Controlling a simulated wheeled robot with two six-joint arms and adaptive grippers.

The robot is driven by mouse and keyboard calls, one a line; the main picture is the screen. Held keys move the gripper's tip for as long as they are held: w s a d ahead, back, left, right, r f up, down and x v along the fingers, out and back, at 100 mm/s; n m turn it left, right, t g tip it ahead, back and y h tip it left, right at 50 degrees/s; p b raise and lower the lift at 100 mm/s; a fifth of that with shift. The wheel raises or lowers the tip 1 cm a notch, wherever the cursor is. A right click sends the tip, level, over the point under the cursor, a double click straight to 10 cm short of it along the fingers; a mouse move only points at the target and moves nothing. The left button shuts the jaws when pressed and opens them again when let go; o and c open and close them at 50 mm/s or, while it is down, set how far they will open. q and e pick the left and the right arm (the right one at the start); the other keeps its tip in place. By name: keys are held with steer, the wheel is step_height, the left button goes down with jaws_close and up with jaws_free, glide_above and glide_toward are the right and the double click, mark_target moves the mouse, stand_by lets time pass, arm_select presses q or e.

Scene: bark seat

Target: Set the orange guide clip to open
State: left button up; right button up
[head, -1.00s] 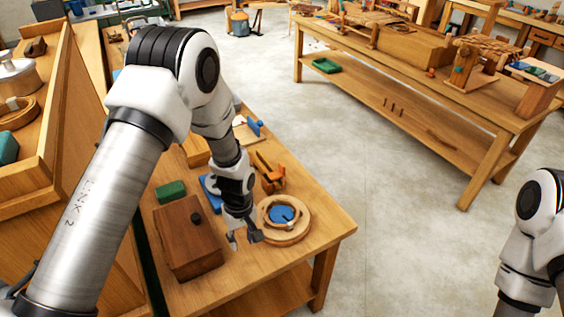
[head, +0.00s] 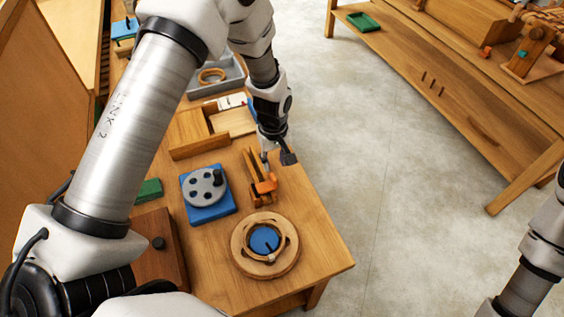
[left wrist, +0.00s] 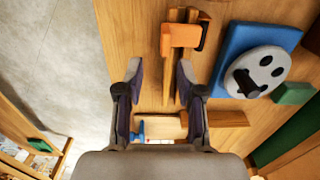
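The orange guide clip (head: 266,185) sits on a narrow wooden guide (head: 252,166) near the right edge of the bench. In the left wrist view the orange clip (left wrist: 182,36) lies across the wooden guide, beyond my fingertips. My left gripper (head: 278,158) is just behind the clip in the head view, above the bench and apart from the clip. I cannot tell the clip's setting for sure. My right arm shows at the right edge, but its gripper is out of frame.
A blue block with a grey holed disc (head: 205,186) stands left of the clip. A round wooden ring with a blue centre (head: 242,262) lies in front. A brown box (head: 165,272), a green block (head: 149,190) and wooden pieces (head: 190,135) are nearby. Open floor lies right.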

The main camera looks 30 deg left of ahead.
mark_target(274, 177)
arm_select(q)
steer(key=shift+s+f+p, duration=0.45)
steer(key=shift+s+f, duration=0.3)
steer(key=shift+f, duration=0.3)
steer(key=f, duration=0.3)
steer(key=f+p, duration=0.1)
steer(key=shift+w+f, duration=0.15)
steer(key=shift+w, duration=0.2)
steer(key=shift+w+f, duration=0.15)
steer(key=shift+f, duration=0.1)
steer(key=shift+s+r, duration=0.15)
steer(key=shift+s, duration=0.2)
steer(key=c, duration=0.5)
jaws_close()
arm_select(e)
steer(key=shift+s+r, duration=0.25)
steer(key=shift+r, duration=0.3)
steer(key=shift+s+r, duration=0.2)
steer(key=shift+r, duration=0.3)
